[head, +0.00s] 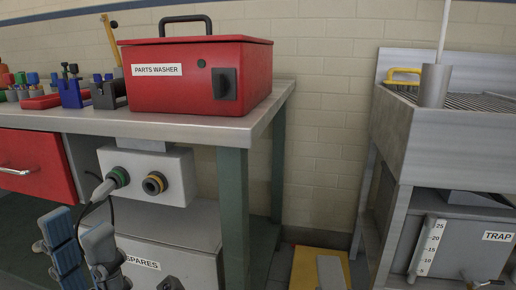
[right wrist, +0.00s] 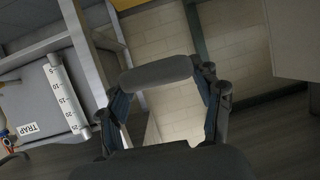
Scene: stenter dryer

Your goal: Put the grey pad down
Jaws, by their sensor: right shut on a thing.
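The grey pad (right wrist: 156,73) is a rounded grey bar in the right wrist view. My right gripper (right wrist: 166,92) is shut on it, and the pad spans between its two fingers. The pad is held up in the air, with the floor and pale wall behind it. In the head view I cannot make out my right gripper. My left gripper (head: 80,245) shows at the lower left of the head view, with its fingers apart and nothing between them, in front of the spares cabinet.
A red parts washer box (head: 200,80) stands on the bench (head: 215,131). A grey sink stand (head: 435,140) with a trap box (head: 470,240) is at the right. Between them, low down, is a yellow thing (head: 304,266) with a grey piece (head: 330,272) before it.

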